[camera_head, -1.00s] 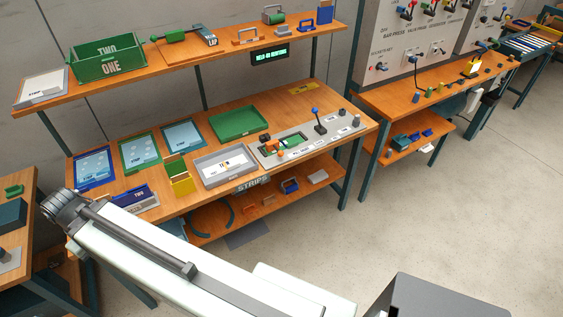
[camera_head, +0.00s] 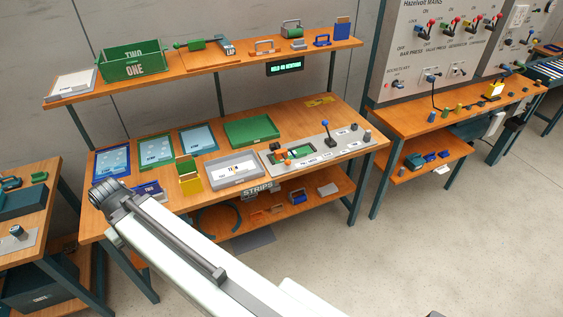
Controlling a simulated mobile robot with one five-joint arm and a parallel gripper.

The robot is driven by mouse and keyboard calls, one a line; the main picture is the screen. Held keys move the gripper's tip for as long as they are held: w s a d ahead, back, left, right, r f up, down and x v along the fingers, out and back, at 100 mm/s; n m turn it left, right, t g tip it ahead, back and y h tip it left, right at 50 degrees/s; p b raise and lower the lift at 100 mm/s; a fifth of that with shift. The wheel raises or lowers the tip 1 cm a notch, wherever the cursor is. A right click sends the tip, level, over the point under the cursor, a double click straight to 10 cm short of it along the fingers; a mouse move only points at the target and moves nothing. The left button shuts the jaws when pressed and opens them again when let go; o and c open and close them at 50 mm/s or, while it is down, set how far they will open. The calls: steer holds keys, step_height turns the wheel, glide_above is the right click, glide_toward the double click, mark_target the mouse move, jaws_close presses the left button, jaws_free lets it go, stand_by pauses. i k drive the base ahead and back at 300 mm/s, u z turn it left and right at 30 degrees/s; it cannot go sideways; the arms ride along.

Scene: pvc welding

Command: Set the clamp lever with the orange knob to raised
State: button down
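A grey fixture panel (camera_head: 352,143) lies at the right end of the middle workbench. At its left part is a small clamp with green and dark parts and an orange piece (camera_head: 282,155), which looks like the orange knob. It sits low, close to the panel, but is too small for me to tell the lever's exact angle. A separate lever with a blue knob (camera_head: 325,124) stands upright on the same panel. My pale arm reaches up from the bottom towards the bench's left front. A dark joint ends its visible part; my gripper does not show.
The workbench (camera_head: 228,168) holds blue and green trays, a yellow holder (camera_head: 189,178) and a grey tray (camera_head: 234,172). A shelf (camera_head: 215,70) above carries a green crate (camera_head: 133,64). A switch cabinet (camera_head: 432,45) stands at right.

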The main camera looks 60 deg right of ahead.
mark_target(282, 153)
steer(key=z, duration=0.05)
steer(key=i, duration=0.85)
steer(key=u, duration=0.05)
